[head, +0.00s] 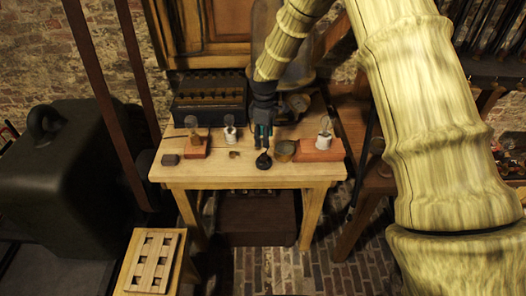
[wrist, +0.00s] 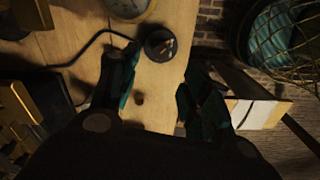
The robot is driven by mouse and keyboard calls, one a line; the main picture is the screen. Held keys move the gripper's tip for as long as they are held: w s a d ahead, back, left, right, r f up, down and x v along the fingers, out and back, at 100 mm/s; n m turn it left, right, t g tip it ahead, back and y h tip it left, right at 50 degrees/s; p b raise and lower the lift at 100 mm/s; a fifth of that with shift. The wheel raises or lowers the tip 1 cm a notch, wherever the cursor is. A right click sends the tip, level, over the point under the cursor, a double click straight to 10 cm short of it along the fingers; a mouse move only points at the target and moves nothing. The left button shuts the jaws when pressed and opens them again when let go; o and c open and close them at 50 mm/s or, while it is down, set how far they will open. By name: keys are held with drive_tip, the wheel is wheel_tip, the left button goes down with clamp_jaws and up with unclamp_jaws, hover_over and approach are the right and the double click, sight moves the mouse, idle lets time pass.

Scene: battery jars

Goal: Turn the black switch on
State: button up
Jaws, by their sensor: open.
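A small round black piece, which looks like the black switch (head: 264,161), sits near the front edge of the wooden table (head: 215,172). In the wrist view the black switch (wrist: 160,44) shows as a dark disc with a black cable running left from it. Whether it is on or off cannot be told. My gripper (head: 263,138) points down just behind and above the switch in the head view. In the wrist view my gripper's teal fingers (wrist: 156,88) are apart with nothing held between them. The switch appears beyond the gap, toward the top, with no clear contact.
A brass round pot (head: 285,150) stands close right of the switch, beside a reddish block (head: 316,151) bearing a white jar. A white jar (head: 230,131), a reddish-brown block (head: 194,152) and a dark block (head: 170,159) stand left. A black crate (head: 209,108) is behind.

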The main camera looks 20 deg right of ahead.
sight(264, 154)
drive_tip(key=shift+f+p, duration=1.35)
drive_tip(key=shift+f, duration=3)
drive_tip(key=shift+c, duration=0.3)
drive_tip(key=c, duration=1)
